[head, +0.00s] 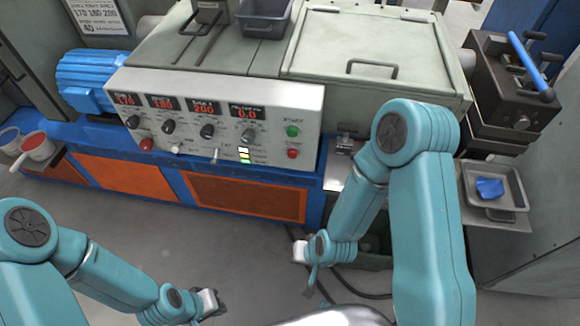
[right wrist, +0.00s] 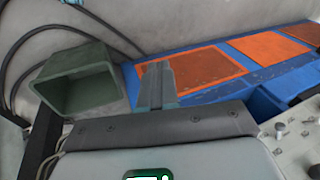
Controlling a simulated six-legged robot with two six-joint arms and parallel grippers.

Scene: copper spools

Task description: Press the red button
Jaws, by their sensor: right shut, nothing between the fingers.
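A small red button (head: 292,153) sits at the right end of the pale control panel (head: 230,94), just below a green button (head: 293,131). A larger red knob (head: 147,144) is at the panel's lower left. My right gripper (right wrist: 157,85) is shut and empty in the right wrist view, in front of the orange panels. In the head view it hangs low, below and apart from the control panel. My left gripper (head: 210,302) is low at the bottom, far from the panel; its jaws are too small to read.
A green bin (right wrist: 82,82) stands on the floor at the machine's base. Dark cables (head: 358,290) lie nearby. A metal tray (head: 514,202) with a blue item is at the right. A red-filled cup (head: 36,148) is at the left. The floor before the orange panels is clear.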

